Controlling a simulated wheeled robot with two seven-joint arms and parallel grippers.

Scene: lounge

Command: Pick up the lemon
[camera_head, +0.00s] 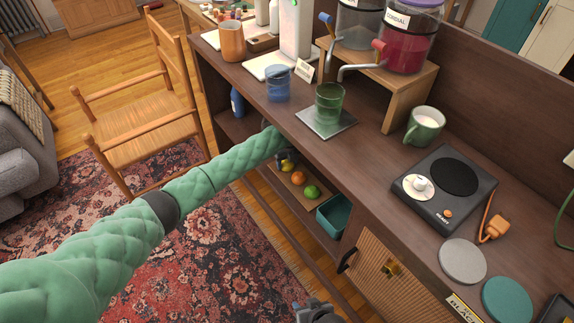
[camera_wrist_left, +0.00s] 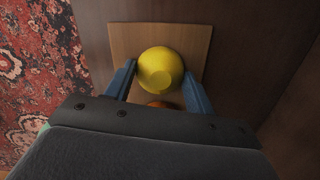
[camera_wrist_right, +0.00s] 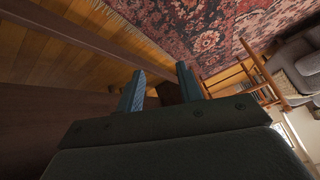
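The yellow lemon (camera_wrist_left: 160,70) sits on a wooden board (camera_wrist_left: 122,38) in the left wrist view, between the two blue fingers of my left gripper (camera_wrist_left: 159,76). The fingers stand apart on either side of it; I cannot tell whether they touch it. In the head view my left gripper (camera_head: 284,158) reaches into the open lower shelf, and only a bit of the lemon (camera_head: 289,167) shows beside it. My right gripper (camera_wrist_right: 160,72) is open and empty in the right wrist view, and part of it shows at the bottom of the head view (camera_head: 316,312).
An orange (camera_head: 298,178) and a green lime (camera_head: 312,192) lie beside the lemon, with a teal bin (camera_head: 333,216) to their right. The counter above carries a green glass (camera_head: 328,103) near its edge. A wooden chair (camera_head: 150,115) stands left on the rug.

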